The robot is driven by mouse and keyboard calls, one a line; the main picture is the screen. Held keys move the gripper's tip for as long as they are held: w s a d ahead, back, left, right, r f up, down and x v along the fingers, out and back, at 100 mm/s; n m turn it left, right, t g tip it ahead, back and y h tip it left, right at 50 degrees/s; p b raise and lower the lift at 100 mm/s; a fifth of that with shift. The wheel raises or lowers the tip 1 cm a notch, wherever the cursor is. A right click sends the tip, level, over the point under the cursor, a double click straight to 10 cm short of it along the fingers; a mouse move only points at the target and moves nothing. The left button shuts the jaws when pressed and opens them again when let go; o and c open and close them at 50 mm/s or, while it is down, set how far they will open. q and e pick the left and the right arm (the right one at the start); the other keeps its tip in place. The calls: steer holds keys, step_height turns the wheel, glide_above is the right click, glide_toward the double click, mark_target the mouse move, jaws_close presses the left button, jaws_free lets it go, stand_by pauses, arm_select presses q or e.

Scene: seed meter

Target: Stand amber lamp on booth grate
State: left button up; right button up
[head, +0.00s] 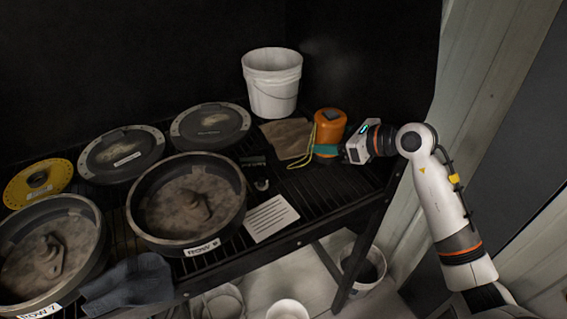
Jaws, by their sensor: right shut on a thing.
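The amber lamp (329,124) is an orange cylinder with a dark spot on top and a yellow cord looped at its left side. It looks upright at the right end of the dark slatted booth grate (345,181). A teal band or piece shows at its lower part. My right gripper (336,150) comes in from the right and is shut on the lamp low on its side; its fingertips are mostly hidden. I cannot tell whether the lamp's base touches the grate. My left gripper is not in view.
A white bucket (272,85) stands behind, and a brown cloth (287,137) lies left of the lamp. Round dark pans (187,200), lids (211,125), a yellow disc (38,183), a white card (271,217) and a grey glove (128,285) fill the left and middle. Buckets stand below.

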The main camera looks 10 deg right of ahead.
step_height(320, 180, down, 9)
steer(key=shift+f+p, duration=0.2)
steer(key=shift+p, duration=0.9)
steer(key=shift+f, duration=0.2)
steer(key=shift+f+b, duration=0.25)
steer(key=shift+b, duration=0.05)
steer(key=o, duration=1.1)
steer(key=shift+r+p, duration=0.45)
steer(key=shift+r, duration=0.05)
steer(key=p+v, duration=0.1)
steer(key=v, duration=0.6)
steer(key=shift+s+d+p, duration=0.1)
steer(key=shift+s+p, duration=0.1)
steer(key=shift+p, duration=0.2)
